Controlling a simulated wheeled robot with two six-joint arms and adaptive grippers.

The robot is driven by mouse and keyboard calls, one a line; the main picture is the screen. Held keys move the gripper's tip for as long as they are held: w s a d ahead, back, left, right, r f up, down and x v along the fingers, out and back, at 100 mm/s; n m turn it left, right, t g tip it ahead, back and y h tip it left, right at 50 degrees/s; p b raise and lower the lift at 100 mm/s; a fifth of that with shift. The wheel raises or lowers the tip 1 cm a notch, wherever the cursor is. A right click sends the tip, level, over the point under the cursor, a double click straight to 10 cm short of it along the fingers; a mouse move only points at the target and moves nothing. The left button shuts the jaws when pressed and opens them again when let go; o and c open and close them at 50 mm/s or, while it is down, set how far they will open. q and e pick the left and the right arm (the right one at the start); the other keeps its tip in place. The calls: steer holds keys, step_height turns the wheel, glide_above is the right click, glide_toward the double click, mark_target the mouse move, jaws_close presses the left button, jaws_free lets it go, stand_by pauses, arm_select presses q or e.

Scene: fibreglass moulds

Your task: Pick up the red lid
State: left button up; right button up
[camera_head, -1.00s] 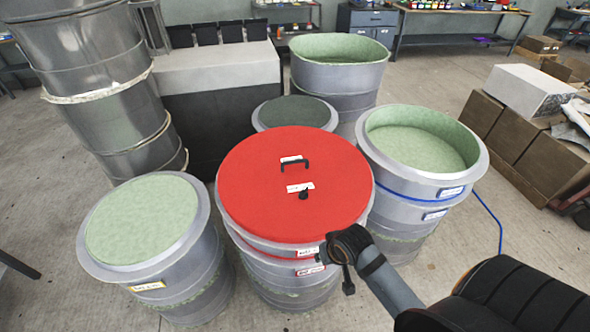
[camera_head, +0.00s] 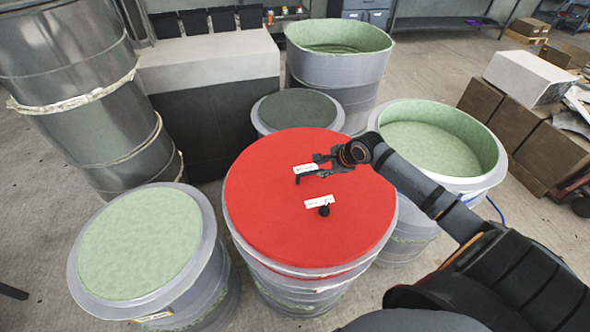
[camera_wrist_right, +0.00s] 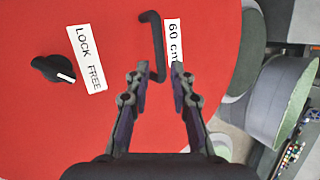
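The red lid (camera_head: 290,225) lies on the middle mould, seen from above in the head view. Its black bar handle (camera_head: 303,178) is near the lid's centre, and a black knob (camera_head: 324,211) sits closer to me. In the right wrist view the lid (camera_wrist_right: 95,120) fills the left and middle, with the handle (camera_wrist_right: 154,45) ahead of the fingers and the knob (camera_wrist_right: 50,69) at the left. My right gripper (camera_head: 318,167) is above the lid at the handle; its fingers (camera_wrist_right: 157,70) are apart, with the handle's near end between the tips. I cannot tell whether they touch it. My left gripper is not in view.
Open green-lined moulds stand behind (camera_head: 335,65) and to the right (camera_head: 440,140). A green-topped mould (camera_head: 140,245) stands at left, a dark-topped one (camera_head: 297,112) just behind the lid. Cardboard boxes (camera_head: 515,125) are at far right.

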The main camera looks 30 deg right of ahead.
mark_target(311, 172)
steer(key=shift+f, duration=0.8)
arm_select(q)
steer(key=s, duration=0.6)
arm_select(e)
steer(key=shift+x, duration=0.8)
steer(key=shift+w+a+f, duration=0.1)
steer(key=shift+w+f, duration=0.2)
steer(key=shift+w, duration=0.25)
steer(key=shift+p+x, duration=0.5)
steer(key=shift+x, duration=0.35)
steer(key=x, duration=0.3)
steer(key=shift+w+a+f, duration=0.1)
steer(key=shift+w+f, duration=0.05)
steer(key=shift+w, duration=0.1)
steer(key=shift+s, duration=0.15)
steer(key=c, duration=0.3)
jaws_close()
steer(key=shift+r, duration=0.25)
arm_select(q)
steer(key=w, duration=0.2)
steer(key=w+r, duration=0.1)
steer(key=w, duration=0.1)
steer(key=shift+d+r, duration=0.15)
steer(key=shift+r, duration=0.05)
